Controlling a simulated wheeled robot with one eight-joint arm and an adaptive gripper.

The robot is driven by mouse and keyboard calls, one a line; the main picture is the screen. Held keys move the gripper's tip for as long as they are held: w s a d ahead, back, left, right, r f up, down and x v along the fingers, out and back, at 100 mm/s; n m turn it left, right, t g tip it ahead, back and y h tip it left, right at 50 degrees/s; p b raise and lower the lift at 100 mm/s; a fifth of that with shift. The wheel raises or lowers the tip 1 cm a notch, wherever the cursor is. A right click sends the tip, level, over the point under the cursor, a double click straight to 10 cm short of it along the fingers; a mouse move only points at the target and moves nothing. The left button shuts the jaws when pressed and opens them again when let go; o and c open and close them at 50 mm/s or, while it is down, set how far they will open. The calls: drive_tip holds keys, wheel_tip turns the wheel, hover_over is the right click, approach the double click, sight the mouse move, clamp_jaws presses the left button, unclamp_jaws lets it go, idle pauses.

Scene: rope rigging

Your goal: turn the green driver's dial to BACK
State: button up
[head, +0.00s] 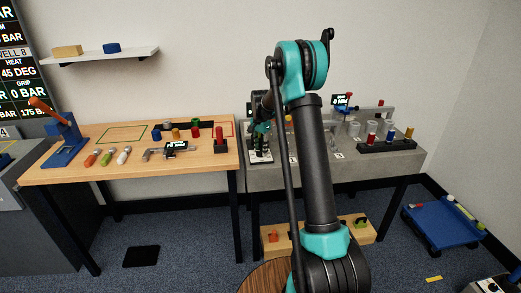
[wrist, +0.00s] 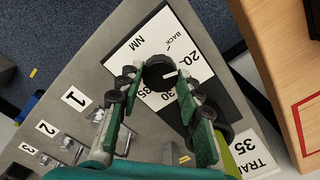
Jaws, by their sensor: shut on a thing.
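In the wrist view the dial (wrist: 159,71) is a dark round knob on a white scale plate (wrist: 140,40) marked NM, BACK with an arrow, 20 and 30. My gripper (wrist: 160,77) has one finger on each side of the dial, shut on it at the fingertips. A yellow-green part (wrist: 246,156), perhaps the green driver's body, shows behind the right finger. I cannot read which mark the dial points at. In the head view my gripper (head: 261,132) is low over the left end of the grey bench, and my arm hides much around it.
In the wrist view several metal fittings by labels 1, 2 and 3 (wrist: 74,97) line the grey bench at left. The wooden table (head: 75,174) stands to the left, with screwdrivers and a caliper. A black rack (head: 388,147) with coloured pieces is at right.

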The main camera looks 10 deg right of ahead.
sight(261, 151)
drive_tip(key=shift+n, duration=0.4)
drive_tip(key=n, duration=0.8)
drive_tip(key=shift+n, duration=0.3)
idle(0.5)
drive_tip(key=o, duration=1.2)
drive_tip(key=shift+c, duration=0.2)
wheel_tip(261, 151, up, 12)
